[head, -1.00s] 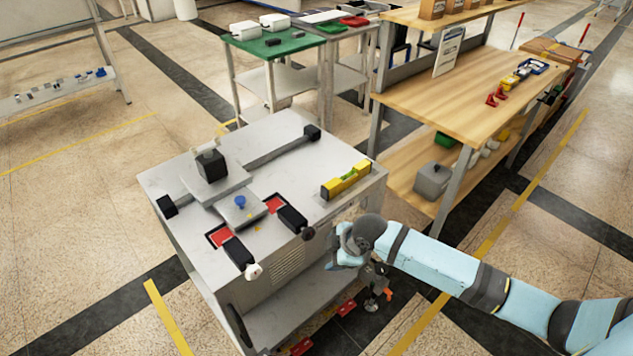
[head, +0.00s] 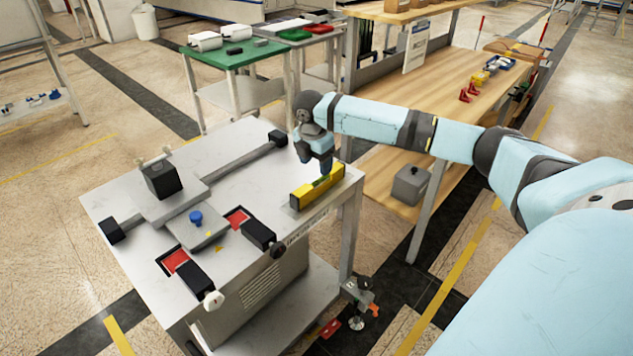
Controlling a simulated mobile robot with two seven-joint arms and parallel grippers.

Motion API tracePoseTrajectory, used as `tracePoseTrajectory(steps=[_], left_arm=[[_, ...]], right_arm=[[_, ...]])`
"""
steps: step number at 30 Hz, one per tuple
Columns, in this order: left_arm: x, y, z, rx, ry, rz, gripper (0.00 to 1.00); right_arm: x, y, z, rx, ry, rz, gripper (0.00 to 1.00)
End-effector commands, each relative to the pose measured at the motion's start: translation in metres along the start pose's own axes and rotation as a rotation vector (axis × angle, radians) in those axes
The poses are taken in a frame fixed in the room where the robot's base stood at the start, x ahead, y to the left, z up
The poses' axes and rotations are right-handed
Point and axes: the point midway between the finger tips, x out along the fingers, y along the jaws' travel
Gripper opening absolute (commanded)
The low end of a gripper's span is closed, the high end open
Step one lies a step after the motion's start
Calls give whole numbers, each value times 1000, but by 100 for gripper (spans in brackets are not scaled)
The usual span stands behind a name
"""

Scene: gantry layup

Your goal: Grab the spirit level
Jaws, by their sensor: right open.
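The yellow spirit level (head: 300,198) with dark ends lies near the right edge of the grey machine cart's top (head: 235,150). My right gripper (head: 315,174) is above the level, pointing down, with its jaws open. The fingertips come close to the level's top and partly cover its far side. I cannot tell whether they touch it. My left gripper is not in view.
The cart top also carries a black block (head: 162,180) on a slide, a blue knob (head: 196,217) and two black handles beside red pads. A wooden workbench (head: 440,115) stands behind on the right. A green-topped table (head: 235,55) stands behind the cart.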

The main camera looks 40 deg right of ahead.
Motion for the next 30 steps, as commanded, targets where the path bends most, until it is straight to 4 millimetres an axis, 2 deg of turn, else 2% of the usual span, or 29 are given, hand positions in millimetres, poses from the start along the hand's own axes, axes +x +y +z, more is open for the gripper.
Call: tracePoseTrajectory(steps=[3, 13, 21, 29, 30], left_arm=[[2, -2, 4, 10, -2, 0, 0], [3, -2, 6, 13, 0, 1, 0], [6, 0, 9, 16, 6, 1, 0], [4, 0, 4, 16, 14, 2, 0], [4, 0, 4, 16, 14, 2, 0]], right_arm=[[22, 0, 0, 1, 0, -1, 63], [45, 1, 2, 2, 0, 1, 63], [84, 1, 7, 1, 0, 1, 63], [88, 1, 7, 1, 0, 3, 63], [88, 1, 7, 1, 0, 3, 56]])
